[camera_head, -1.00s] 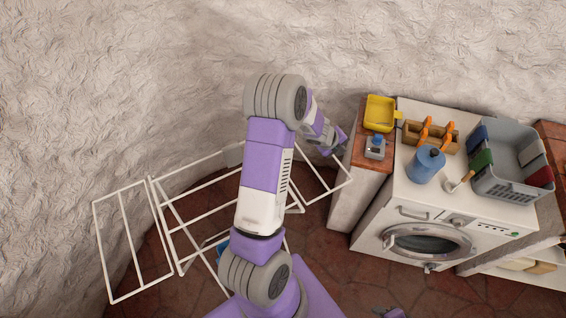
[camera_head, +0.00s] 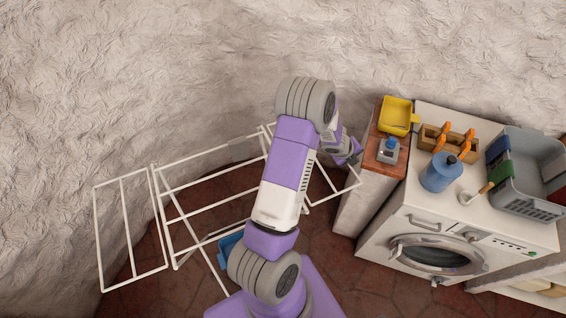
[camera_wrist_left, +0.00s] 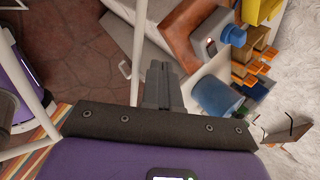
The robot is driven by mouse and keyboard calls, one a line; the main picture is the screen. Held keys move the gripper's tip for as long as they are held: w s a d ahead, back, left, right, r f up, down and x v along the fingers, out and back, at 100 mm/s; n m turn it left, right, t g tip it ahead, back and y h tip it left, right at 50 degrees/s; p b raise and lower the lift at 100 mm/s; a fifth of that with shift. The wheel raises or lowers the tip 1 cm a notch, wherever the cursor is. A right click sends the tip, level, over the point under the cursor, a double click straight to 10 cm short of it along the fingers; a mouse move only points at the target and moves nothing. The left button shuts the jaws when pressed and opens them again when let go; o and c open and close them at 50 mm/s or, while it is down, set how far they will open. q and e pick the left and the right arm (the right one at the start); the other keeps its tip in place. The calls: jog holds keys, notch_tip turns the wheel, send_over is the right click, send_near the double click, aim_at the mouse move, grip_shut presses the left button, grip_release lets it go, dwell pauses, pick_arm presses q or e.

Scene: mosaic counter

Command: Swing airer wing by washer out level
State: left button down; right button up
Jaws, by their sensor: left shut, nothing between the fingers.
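The white airer (camera_head: 166,228) stands at the left, its far-left wing (camera_head: 124,230) spread outward. The wing by the washer (camera_head: 335,193) reaches right toward the wooden-topped cabinet; my left arm hides much of it, so I cannot tell whether it is exactly level. My left gripper (camera_head: 349,152) is beyond the wing's outer end, near the cabinet. In the left wrist view the gripper's grey fingers (camera_wrist_left: 158,70) are shut and empty. A white airer bar (camera_wrist_left: 138,50) runs close beside them; contact is unclear. The washer (camera_head: 412,232) stands right. My right gripper is out of view.
On the washer are a blue canister (camera_head: 440,172), wooden caddy (camera_head: 449,140) and grey basket (camera_head: 527,180). A rough wall stands behind.

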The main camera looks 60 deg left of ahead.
pick_arm(q)
jog(key=shift+f+b, duration=0.3)
jog(key=shift+f, duration=0.25)
dwell(0.4)
notch_tip(320, 180, up, 14)
jog(key=w+p, duration=0.2)
jog(key=p, duration=0.9)
jog(key=shift+w+d+f, duration=0.15)
jog(key=shift+w, duration=0.25)
